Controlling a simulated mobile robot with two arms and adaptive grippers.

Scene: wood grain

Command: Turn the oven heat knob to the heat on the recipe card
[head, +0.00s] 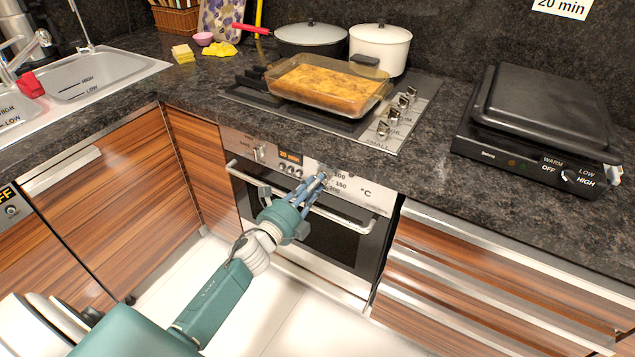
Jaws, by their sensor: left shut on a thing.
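The oven (330,238) is built in under the counter, with its door closed. My left gripper (316,183) reaches up to the control panel and is shut on the heat knob (321,176), which it mostly hides. The numbers 100, 150 and 200 and a °C mark show beside the knob. I cannot tell where its pointer stands. The card (563,8) on the back wall is cut off by the top edge. Only "20 min" can be read on it, and no heat shows. My right gripper is not in view.
The oven door handle (340,219) runs just below my gripper. A glass baking dish (330,90) sits on the hob above. A black grill (540,125) stands right.

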